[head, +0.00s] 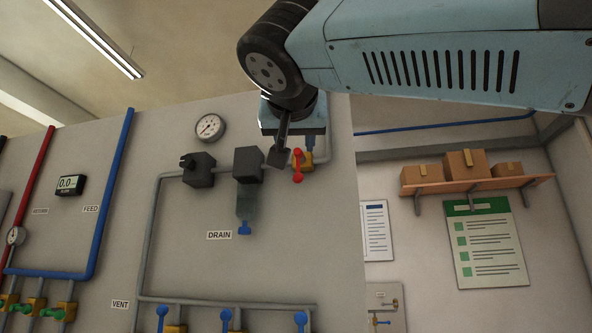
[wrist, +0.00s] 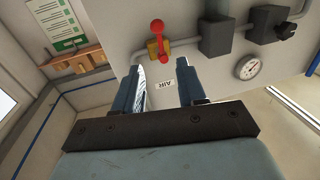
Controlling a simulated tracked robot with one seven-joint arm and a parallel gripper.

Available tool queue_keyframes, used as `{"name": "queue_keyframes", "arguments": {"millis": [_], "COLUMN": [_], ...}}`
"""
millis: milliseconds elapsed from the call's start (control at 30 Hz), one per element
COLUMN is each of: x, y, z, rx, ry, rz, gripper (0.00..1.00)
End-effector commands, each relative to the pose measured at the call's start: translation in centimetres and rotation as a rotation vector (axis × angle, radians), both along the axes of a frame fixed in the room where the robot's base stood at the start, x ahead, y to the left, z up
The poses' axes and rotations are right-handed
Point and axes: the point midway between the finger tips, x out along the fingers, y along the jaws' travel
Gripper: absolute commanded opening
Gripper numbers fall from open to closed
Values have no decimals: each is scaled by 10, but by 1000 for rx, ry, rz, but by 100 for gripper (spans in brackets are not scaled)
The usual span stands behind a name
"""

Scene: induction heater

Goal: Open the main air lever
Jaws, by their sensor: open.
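The main air lever is a red handle (head: 298,165) on a brass valve (head: 308,161), at the right edge of the grey panel in the head view. In the wrist view the red lever (wrist: 157,38) stands over its brass valve body (wrist: 158,48), with an upside-down AIR label (wrist: 168,85) beside it. My gripper (head: 279,157) is just left of the lever in the head view. In the wrist view my gripper (wrist: 165,82) has its two fingers apart with nothing between them but panel and label. The lever lies beyond the fingertips. I cannot tell whether a finger touches it.
A dark filter block (head: 248,165) with a clear bowl, a black regulator (head: 199,170) and a round gauge (head: 210,128) sit left of the lever. Grey pipe joins them. Blue-handled valves (head: 226,317) line the panel's bottom. A shelf with boxes (head: 464,163) is on the right wall.

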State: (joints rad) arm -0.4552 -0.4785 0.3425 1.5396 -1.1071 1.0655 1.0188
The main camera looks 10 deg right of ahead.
Motion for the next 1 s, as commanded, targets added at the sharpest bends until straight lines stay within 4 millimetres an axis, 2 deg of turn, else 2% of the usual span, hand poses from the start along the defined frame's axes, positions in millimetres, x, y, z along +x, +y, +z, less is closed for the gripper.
{"name": "queue_keyframes", "arguments": {"millis": [167,700,1000], "x": [21,111,133], "y": [-3,-17,-21], "z": [-1,-2,-1], "rx": [-1,-2,-1], "ry": [2,3,2], "rz": [-2,-2,-1], "gripper": [40,40,40]}}
